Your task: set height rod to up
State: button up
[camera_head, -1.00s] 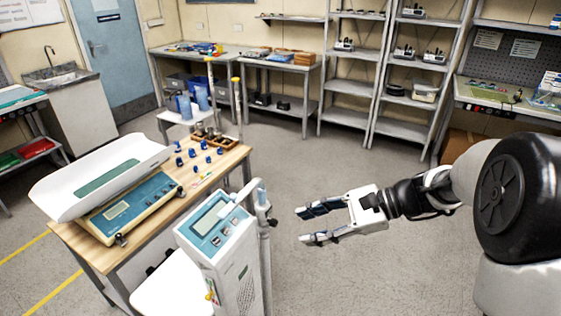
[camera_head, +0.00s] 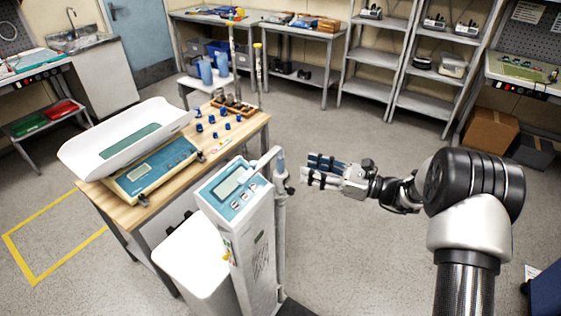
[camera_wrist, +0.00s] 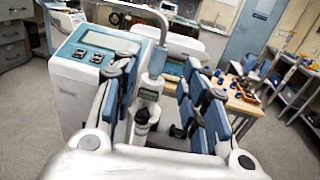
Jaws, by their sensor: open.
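A grey upright rod (camera_head: 281,215) stands against the right side of a white cabinet-like machine (camera_head: 254,240) with a blue control panel. It has a blue-grey collar near its top and a dark knob (camera_head: 291,190). In the wrist view the rod's collar (camera_wrist: 157,62) and the dark knob (camera_wrist: 142,116) show between my fingers. My gripper (camera_head: 306,170) is open and empty, just right of the rod's upper part, pointing at it. In the wrist view, the open fingers of my gripper (camera_wrist: 160,62) lie on either side of the rod; contact cannot be told.
A wooden table (camera_head: 190,178) left of the machine bears a white tray scale (camera_head: 110,135) and several small blue parts. Two thin poles with yellow tops (camera_head: 258,66) rise behind it. Shelves (camera_head: 372,60) stand at the back. The floor below my arm is clear.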

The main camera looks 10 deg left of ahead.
aim_at(280, 157)
jog(key=a, duration=0.3)
jog(key=w+a+b, duration=0.1)
jog(key=a, duration=0.6)
jog(key=shift+w+b, duration=0.35)
jog(key=shift+b, duration=0.05)
grip_shut()
